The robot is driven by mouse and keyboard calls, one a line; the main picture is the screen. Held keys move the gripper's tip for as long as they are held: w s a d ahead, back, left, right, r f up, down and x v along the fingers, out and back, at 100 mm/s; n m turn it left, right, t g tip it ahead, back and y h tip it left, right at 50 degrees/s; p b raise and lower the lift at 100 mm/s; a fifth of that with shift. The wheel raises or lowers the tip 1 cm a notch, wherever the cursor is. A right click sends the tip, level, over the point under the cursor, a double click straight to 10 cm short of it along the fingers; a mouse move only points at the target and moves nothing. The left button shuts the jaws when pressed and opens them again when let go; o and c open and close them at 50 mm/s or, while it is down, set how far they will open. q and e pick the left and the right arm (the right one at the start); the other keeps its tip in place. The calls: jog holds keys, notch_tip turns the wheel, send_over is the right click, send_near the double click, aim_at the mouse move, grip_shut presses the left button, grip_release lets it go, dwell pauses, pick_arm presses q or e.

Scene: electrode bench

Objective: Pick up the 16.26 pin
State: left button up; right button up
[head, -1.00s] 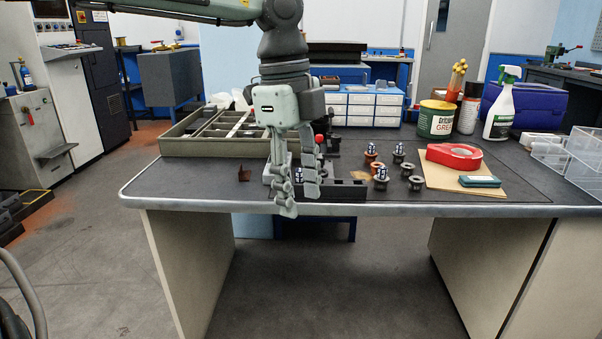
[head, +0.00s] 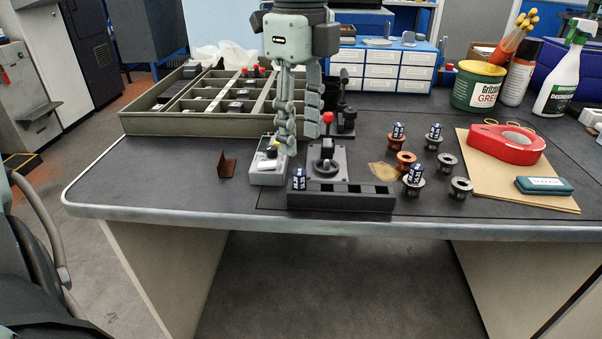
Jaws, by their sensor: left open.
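Several small pins with dark blue, white-lettered labels are on the bench; the lettering is too small to read surely, so I cannot tell which is 16.26. One labelled pin (head: 299,179) stands at the left end of a long black slotted block (head: 340,199). Others stand in round collars: one at the back left (head: 397,131), one at the back right (head: 434,132), one in front (head: 414,175). My left gripper (head: 299,143) points down, open with nothing between its fingers, behind and above the block's pin. My right gripper is not in view.
A black fixture (head: 327,160) stands behind the block. The bench's front left is mostly clear.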

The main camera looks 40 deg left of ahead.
aim_at(297, 171)
pick_arm(q)
jog(key=shift+s+f, duration=0.2)
jog(key=shift+f, duration=0.85)
notch_tip(297, 171, down, 5)
jog(key=shift+a+r, duration=0.1)
jog(key=shift+a, duration=0.05)
grip_shut()
